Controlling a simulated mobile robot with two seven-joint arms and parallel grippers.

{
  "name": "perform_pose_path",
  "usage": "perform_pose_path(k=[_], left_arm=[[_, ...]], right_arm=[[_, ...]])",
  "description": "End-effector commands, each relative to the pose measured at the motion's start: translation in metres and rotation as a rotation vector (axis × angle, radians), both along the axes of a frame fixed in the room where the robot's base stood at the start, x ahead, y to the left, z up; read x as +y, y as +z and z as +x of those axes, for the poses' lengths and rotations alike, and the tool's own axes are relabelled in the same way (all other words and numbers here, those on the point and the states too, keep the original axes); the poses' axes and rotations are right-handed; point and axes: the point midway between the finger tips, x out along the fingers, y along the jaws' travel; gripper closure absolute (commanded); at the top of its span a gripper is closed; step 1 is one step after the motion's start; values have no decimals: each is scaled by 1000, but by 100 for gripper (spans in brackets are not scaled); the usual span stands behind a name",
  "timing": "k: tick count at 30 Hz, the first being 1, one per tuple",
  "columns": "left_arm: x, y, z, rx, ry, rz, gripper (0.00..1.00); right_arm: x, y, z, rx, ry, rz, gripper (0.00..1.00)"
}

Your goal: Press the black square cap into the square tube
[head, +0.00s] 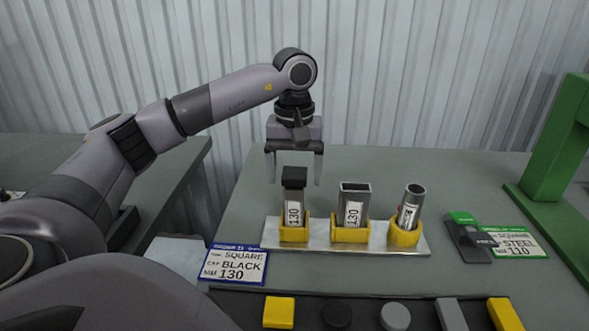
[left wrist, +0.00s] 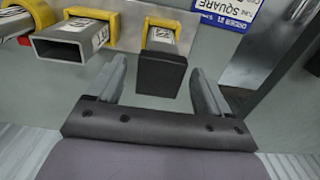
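The black square cap (head: 294,177) sits on top of the square tube (head: 293,213), which stands in the leftmost yellow holder (head: 294,234). Whether the cap is fully seated I cannot tell. In the left wrist view the cap (left wrist: 160,74) lies between and beyond the two fingertips, with the tube (left wrist: 162,36) behind it. My left gripper (head: 294,180) is open; its fingers point down on either side of the cap, and a gap shows on both sides. It also shows in the left wrist view (left wrist: 163,80). My right gripper is not in view.
An open rectangular tube (head: 352,210) and a round tube (head: 411,208) stand in holders on the same metal plate (head: 270,236). A blue-edged card (head: 236,264) reads SQUARE, BLACK, 130. Several caps lie along the front, including a yellow one (head: 279,311). A green frame (head: 552,150) stands right.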

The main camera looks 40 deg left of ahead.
Motion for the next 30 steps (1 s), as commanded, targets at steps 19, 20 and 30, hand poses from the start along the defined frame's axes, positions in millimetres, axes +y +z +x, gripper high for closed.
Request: perform_pose_path(k=[19, 20, 30], left_arm=[[0, 68, 0, -2, 0, 1, 20], [0, 69, 0, -1, 1, 0, 20], [0, 72, 0, 1, 0, -1, 20]], right_arm=[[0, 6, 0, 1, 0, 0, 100], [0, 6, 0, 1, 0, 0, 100], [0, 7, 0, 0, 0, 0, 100]])
